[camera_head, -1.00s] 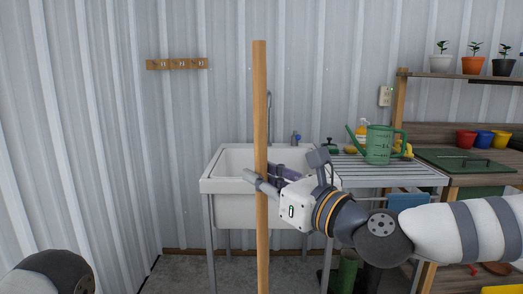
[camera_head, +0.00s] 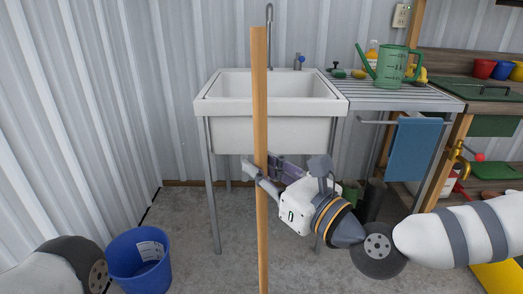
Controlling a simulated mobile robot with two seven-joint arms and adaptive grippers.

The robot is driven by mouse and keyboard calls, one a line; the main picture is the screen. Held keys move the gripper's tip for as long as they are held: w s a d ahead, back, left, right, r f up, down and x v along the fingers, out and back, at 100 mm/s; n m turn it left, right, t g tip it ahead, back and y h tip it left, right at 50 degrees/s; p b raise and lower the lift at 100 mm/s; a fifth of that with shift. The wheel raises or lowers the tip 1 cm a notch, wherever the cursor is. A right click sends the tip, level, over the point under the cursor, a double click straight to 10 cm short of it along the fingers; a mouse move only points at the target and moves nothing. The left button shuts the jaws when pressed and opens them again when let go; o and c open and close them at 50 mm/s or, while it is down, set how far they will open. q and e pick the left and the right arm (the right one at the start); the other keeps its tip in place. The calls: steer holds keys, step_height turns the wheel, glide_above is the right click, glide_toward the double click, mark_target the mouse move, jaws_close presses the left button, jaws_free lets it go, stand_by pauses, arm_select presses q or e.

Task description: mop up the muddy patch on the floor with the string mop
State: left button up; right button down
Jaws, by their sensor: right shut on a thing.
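A long wooden pole (camera_head: 260,100), which appears to be the mop handle, stands upright in front of the sink. My right gripper (camera_head: 262,172) is shut on it at about mid-height in the picture. The lower end of the pole runs out of the bottom of the view, so the mop's strings are hidden. No muddy patch shows on the grey floor (camera_head: 190,225) in view. Of my left arm only a part shows at the bottom left; its gripper is out of view.
A white utility sink (camera_head: 225,106) on metal legs stands ahead. A blue bucket (camera_head: 152,272) is on the floor at lower left. A slatted drainboard (camera_head: 420,99) holds a green watering can (camera_head: 392,66). A blue towel (camera_head: 414,150) hangs below it. Open floor lies left of the sink.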

mark_target(266, 240)
arm_select(q)
steer(key=s+f+g+b, duration=0.1)
steer(key=s+f+b, duration=0.3)
steer(key=f+b, duration=0.4)
steer(key=shift+s+f+g+b, duration=0.3)
steer(key=shift+s+g+b, duration=0.1)
steer(key=shift+b, duration=0.3)
arm_select(e)
step_height(266, 240, down, 18)
steer(key=shift+r, duration=0.25)
